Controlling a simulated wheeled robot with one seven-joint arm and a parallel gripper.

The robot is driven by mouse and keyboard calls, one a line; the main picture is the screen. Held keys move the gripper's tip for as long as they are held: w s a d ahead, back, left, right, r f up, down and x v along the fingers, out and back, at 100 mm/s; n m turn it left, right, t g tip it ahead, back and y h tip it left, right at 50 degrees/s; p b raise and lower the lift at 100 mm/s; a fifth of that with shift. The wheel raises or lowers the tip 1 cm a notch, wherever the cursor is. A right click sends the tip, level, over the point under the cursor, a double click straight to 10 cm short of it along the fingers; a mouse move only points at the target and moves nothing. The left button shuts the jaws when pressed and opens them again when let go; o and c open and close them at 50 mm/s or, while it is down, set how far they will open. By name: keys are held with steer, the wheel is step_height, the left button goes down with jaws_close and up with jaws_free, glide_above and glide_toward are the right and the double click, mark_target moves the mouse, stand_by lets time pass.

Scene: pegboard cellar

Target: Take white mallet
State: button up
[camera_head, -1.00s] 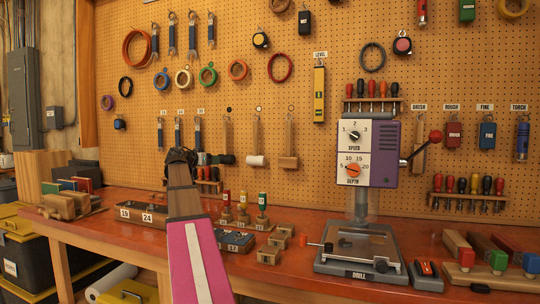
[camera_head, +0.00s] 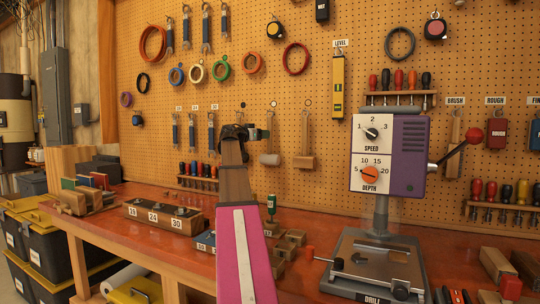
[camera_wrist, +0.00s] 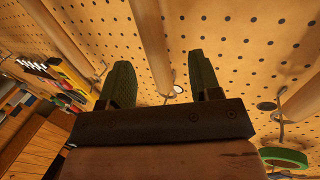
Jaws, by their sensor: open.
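The white mallet (camera_head: 270,159) hangs head down on the pegboard, its light wooden handle upright above the white head. My gripper (camera_head: 258,133) is open and empty, beside the handle and just left of it in the head view. In the wrist view, my two dark fingers (camera_wrist: 160,68) stand apart, and a wooden handle (camera_wrist: 150,35), seemingly the white mallet's, shows between them in the picture. Whether the fingers straddle it in depth, I cannot tell. The mallet's head is out of the wrist view.
A wooden mallet (camera_head: 306,162) hangs close on the right. The dark mallet on the left is mostly hidden behind my arm. A drill press (camera_head: 390,165) stands to the right on the red bench (camera_head: 190,255). Small wooden blocks sit below the mallets.

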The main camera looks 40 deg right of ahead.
steer(key=d, duration=0.5)
steer(key=shift+d, duration=0.1)
jaws_close()
